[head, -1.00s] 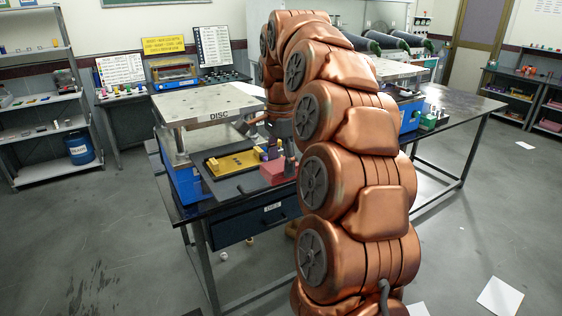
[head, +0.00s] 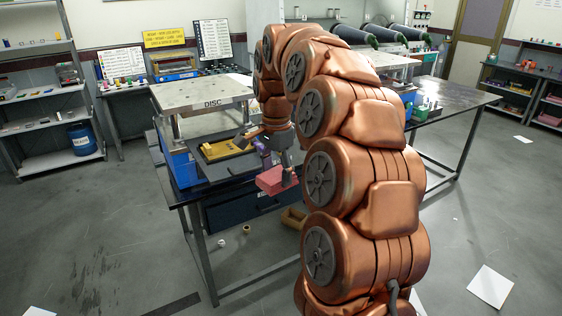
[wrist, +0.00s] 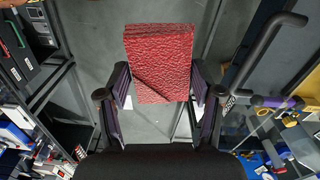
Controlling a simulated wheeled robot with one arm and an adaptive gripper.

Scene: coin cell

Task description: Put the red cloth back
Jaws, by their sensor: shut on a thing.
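The red cloth (head: 270,181) is a folded, pinkish-red pad in the head view, in front of the near edge of the worktable. In the wrist view the cloth (wrist: 158,55) is a textured red rectangle with a diagonal fold, held between the two purple-sided fingers. My gripper (wrist: 160,98) is shut on it, one finger at each side. In the head view my gripper (head: 286,172) hangs down at the cloth's right end, partly hidden by my arm. Floor shows around the cloth in the wrist view.
The worktable (head: 205,196) carries a press with a plate marked DISC (head: 200,93) and a yellow block (head: 222,149). A blue drawer (head: 238,211) sits under its edge. Floor at the left is open.

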